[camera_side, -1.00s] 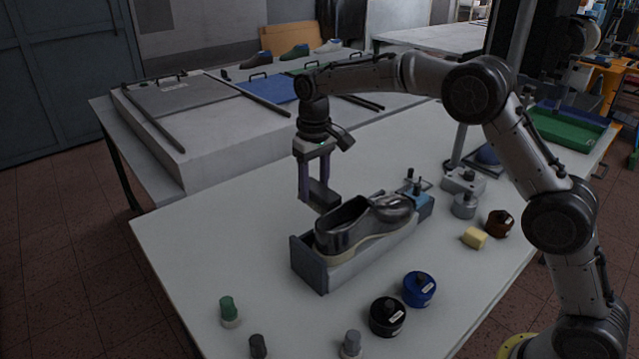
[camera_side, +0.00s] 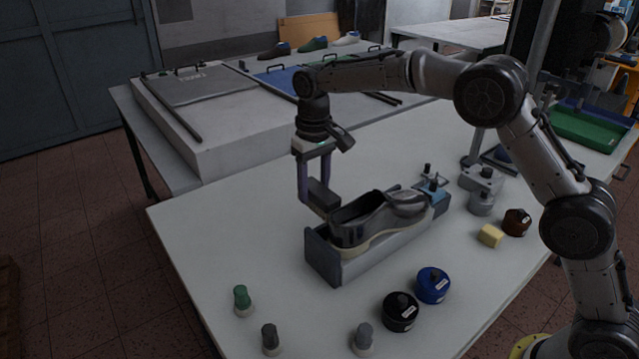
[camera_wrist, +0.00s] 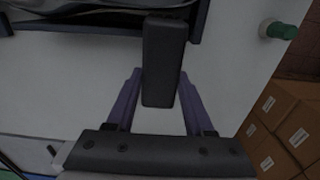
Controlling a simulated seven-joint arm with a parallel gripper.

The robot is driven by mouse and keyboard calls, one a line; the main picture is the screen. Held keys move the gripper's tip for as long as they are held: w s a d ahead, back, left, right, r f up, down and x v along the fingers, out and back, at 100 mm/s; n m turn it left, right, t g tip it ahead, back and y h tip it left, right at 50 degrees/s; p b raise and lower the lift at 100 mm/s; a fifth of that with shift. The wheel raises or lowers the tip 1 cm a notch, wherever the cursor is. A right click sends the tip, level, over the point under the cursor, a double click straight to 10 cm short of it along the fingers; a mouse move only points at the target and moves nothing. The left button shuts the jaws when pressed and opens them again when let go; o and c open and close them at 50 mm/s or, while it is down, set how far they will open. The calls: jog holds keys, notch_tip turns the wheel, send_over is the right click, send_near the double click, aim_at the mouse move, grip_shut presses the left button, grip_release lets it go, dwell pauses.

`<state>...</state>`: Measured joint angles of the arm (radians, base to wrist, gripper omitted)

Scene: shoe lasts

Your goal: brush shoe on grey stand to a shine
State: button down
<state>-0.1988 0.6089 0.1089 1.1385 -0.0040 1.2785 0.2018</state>
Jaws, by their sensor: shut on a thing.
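The dark shoe (camera_side: 372,225) with a pale sole sits on the grey stand (camera_side: 345,267), its toe pointing toward the blue clamp end at the right. My gripper (camera_side: 318,200) is shut on a dark block-shaped brush (camera_side: 323,196), held at the heel end on the shoe's far left side. In the wrist view the brush (camera_wrist: 163,60) stands between the purple fingers, and its far end overlaps the edge of the stand (camera_wrist: 100,27). Only part of the shoe (camera_wrist: 85,8) shows at the top there. Whether the bristles touch the shoe cannot be told.
A black tin (camera_side: 400,312), a blue tin (camera_side: 433,286), a yellow block (camera_side: 490,236) and a brown pot (camera_side: 516,222) stand right of the shoe. A green-topped bottle (camera_side: 242,300) and two grey-topped ones stand at the front. The table's left side is clear.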

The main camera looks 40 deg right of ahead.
jog(key=shift+a, duration=0.35)
jog(key=shift+r, duration=0.1)
jog(key=r, duration=0.1)
jog(key=w+r, duration=0.1)
jog(key=r, duration=0.1)
jog(key=w+r, duration=0.1)
jog(key=r, duration=0.1)
jog(key=shift+r, duration=0.4)
dwell(0.7)
